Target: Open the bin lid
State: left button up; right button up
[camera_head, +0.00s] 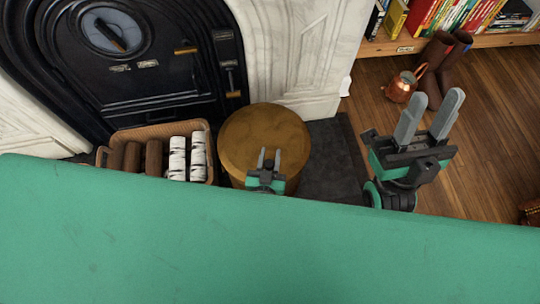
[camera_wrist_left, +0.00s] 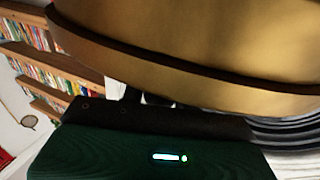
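The bin is round, with a flat gold-brown lid (camera_head: 262,130) that looks shut in the head view. It stands in front of the fireplace. My left gripper (camera_head: 269,158) is over the near part of the lid in the head view, its two fingers a little apart and pointing to the back, with nothing seen between them. Whether it touches the lid is unclear. In the left wrist view the gold bin (camera_wrist_left: 210,45) and its darker rim fill the top, very close; the fingertips cannot be made out there. My right gripper (camera_head: 428,116) is open and empty, well right of the bin.
A wicker basket (camera_head: 212,165) with brown and white logs stands just left of the bin. The black fireplace door (camera_head: 130,75) is behind it.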

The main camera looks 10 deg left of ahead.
pick_arm(q)
grip_shut()
